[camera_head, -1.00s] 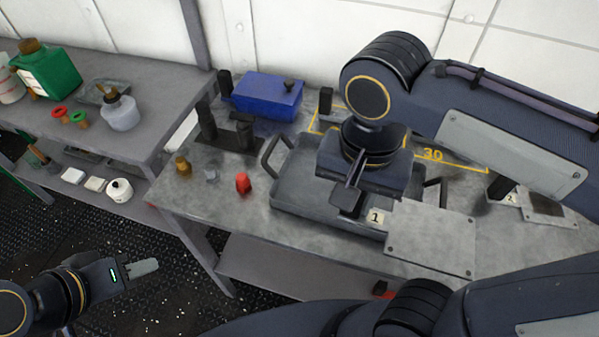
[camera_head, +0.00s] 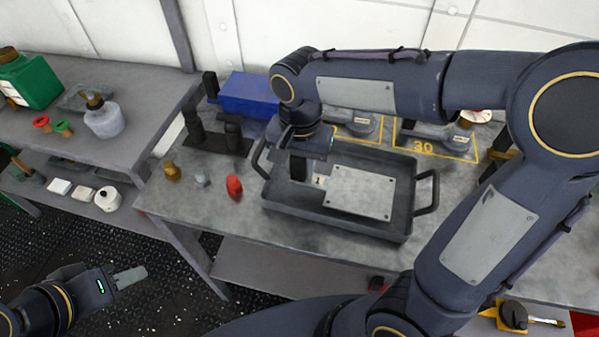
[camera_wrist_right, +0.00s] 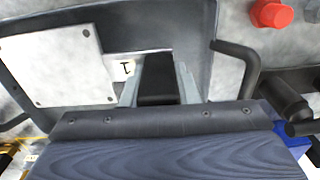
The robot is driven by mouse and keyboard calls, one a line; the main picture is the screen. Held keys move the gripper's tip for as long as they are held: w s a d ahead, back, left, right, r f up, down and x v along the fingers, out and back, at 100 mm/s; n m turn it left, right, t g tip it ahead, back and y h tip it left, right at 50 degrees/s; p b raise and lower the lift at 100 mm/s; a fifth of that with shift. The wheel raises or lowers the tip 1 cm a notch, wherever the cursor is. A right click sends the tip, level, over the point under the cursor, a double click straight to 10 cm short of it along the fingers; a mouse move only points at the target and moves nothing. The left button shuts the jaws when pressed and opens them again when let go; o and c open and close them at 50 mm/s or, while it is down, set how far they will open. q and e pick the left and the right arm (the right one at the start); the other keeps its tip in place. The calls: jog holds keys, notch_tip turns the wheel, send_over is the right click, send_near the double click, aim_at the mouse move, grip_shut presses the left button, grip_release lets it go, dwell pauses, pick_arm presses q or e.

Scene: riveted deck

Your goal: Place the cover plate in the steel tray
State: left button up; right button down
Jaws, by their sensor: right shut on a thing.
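The cover plate (camera_head: 362,193) is a flat, light grey sheet with screws at its corners and a small label "1" at its left end. My right gripper (camera_head: 300,172) is shut on that end. The plate is over the steel tray (camera_head: 335,222), within its walls in the head view; I cannot tell whether it touches the tray floor. In the right wrist view the plate (camera_wrist_right: 58,66) extends left from the right gripper's fingers (camera_wrist_right: 160,82). My left gripper (camera_head: 130,276) is away at the lower left, over the floor; its finger gap is unclear.
The tray has black handles at both ends. A blue box (camera_head: 247,92) stands behind it. A red piece (camera_head: 234,187) and a brass piece (camera_head: 172,171) stand on the bench left of it. A yellow-outlined area (camera_head: 430,148) marked 30 lies behind right.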

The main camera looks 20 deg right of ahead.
jog(key=shift+w+f, duration=0.15)
jog(key=shift+f, duration=1.5)
jog(key=shift+f+b, duration=0.15)
jog(key=shift+b, duration=0.15)
jog(key=c, duration=1.1)
grip_release()
